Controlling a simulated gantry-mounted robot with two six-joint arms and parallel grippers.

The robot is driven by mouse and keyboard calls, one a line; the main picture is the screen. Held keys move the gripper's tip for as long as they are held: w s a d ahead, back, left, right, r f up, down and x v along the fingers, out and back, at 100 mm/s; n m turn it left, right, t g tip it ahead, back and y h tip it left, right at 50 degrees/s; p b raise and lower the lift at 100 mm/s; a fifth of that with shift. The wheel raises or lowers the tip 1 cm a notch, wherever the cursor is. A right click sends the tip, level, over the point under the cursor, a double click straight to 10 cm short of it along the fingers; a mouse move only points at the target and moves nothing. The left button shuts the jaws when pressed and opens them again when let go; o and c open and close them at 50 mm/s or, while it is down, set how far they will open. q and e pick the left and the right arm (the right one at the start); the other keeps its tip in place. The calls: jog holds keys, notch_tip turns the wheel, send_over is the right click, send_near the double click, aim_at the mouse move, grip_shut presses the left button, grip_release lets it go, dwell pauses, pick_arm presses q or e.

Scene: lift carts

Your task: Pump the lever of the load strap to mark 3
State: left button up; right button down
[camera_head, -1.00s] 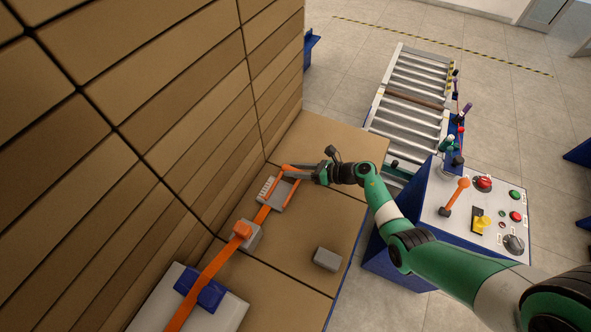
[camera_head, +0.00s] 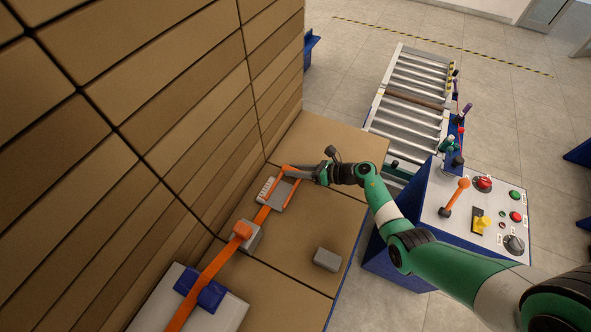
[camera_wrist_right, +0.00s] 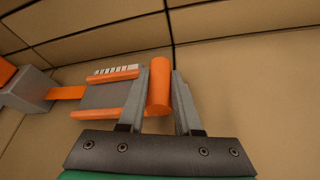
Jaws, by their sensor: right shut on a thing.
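The load strap (camera_head: 217,262) is an orange band running along the box tops to a grey ratchet (camera_head: 269,196) with a white marked scale (camera_head: 268,188) on its left side. The ratchet's orange lever (camera_head: 283,182) has two side arms and a round crossbar handle; the handle (camera_wrist_right: 159,86) shows upright between the fingers in the right wrist view. My right gripper (camera_head: 294,169) is shut on the lever's handle. The scale (camera_wrist_right: 116,70) shows in the wrist view, but its marks are too small to read. My left gripper is not in view.
A grey block with an orange top (camera_head: 246,234) sits on the strap, and a loose grey block (camera_head: 327,259) lies to its right. Tall stacked cartons (camera_head: 140,120) wall off the left. A control console (camera_head: 480,215) and roller conveyor (camera_head: 408,110) stand at right.

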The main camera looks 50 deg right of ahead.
jog(key=shift+r, duration=0.1)
dwell(0.6)
jog(key=shift+a+r+n+p, duration=0.15)
jog(key=shift+r+n+p, duration=0.25)
jog(key=shift+r+p, duration=0.45)
jog(key=r+n+p, duration=0.1)
jog(key=a+r+n+h+p, duration=0.1)
jog(key=p, duration=0.1)
jog(key=a+r+h+p, duration=0.1)
jog(key=p, duration=0.1)
jog(key=shift+s+r+n, duration=0.2)
jog(key=shift+r+n, duration=0.2)
jog(key=a+r+n+t+h+p, duration=0.1)
jog(key=a+r+n+h+p, duration=0.1)
jog(key=a+r+n+p, duration=0.1)
jog(key=shift+s+a+r+n+h+p, duration=0.3)
jog(key=shift+s+a+r+h+p, duration=0.15)
jog(key=shift+a+p, duration=0.7)
